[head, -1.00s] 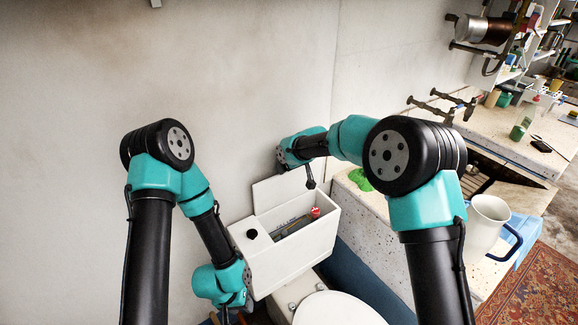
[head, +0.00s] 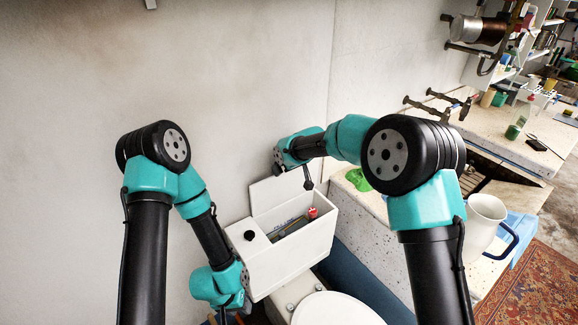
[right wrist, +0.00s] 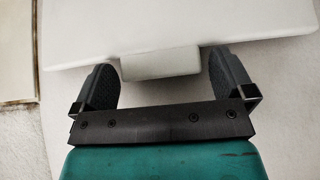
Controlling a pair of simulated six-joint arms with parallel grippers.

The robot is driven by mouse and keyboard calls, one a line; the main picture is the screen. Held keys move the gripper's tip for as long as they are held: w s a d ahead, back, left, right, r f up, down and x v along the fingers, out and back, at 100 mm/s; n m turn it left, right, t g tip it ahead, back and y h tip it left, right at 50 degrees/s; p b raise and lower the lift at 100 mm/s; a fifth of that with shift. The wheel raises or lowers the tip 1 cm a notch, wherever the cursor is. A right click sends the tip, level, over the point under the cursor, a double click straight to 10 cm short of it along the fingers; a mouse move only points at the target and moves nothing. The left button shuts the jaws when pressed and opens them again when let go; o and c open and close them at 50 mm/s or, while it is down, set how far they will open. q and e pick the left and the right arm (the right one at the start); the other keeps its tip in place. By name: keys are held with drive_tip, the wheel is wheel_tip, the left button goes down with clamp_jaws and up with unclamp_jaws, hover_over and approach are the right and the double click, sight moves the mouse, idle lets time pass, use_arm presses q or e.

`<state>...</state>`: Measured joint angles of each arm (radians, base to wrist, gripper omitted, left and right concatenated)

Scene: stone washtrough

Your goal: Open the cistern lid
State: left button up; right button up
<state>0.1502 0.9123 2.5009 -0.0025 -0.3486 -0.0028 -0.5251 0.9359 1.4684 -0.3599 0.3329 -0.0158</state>
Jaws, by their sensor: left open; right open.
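The cistern (head: 290,260) is a white box with a dark round button, and its top is open on the right. Its white lid (head: 275,195) stands raised at the back, near the wall. My right gripper (head: 308,180) is by the lid, mostly hidden behind its wrist. In the right wrist view my right gripper (right wrist: 160,65) is open, its fingers either side of a white tab on the lid (right wrist: 190,25), with gaps showing. My left gripper (head: 224,315) is low at the cistern's left side, pointing down; its fingers are hard to make out.
A red-topped part (head: 313,212) shows inside the cistern. The toilet seat (head: 335,308) is in front. To the right are the speckled stone trough (head: 375,235), a green lump (head: 357,180), a white jug (head: 484,222) and a patterned rug (head: 530,280). The wall is close behind.

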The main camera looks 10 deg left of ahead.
drive_tip(key=v, duration=1.7)
drive_tip(key=shift+a+f, duration=0.1)
drive_tip(key=s+d+f+m+g, duration=0.1)
drive_tip(key=s+d+f+m, duration=0.1)
drive_tip(key=d+f, duration=0.5)
drive_tip(key=s+d+f+m, duration=0.1)
drive_tip(key=s+d+f, duration=0.2)
drive_tip(key=f, duration=0.8)
drive_tip(key=s+d+f+m+g, duration=0.1)
drive_tip(key=s+d+f+m, duration=0.1)
drive_tip(key=d+f, duration=0.55)
drive_tip(key=s+d+f+m, duration=0.2)
drive_tip(key=s+f, duration=0.3)
drive_tip(key=s, duration=0.3)
drive_tip(key=s+d+f+m+g, duration=0.1)
drive_tip(key=s+d+f+m, duration=0.1)
drive_tip(key=s+d+f, duration=0.3)
drive_tip(key=s+d+f+m+g+h, duration=0.1)
drive_tip(key=s+d+f, duration=0.3)
drive_tip(key=s, duration=0.6)
wheel_tip(320, 180, down, 3)
drive_tip(key=shift+s+d+r+m, duration=0.15)
drive_tip(key=shift+s+d+m, duration=0.1)
drive_tip(key=shift+s+m, duration=0.15)
drive_tip(key=shift+w, duration=0.1)
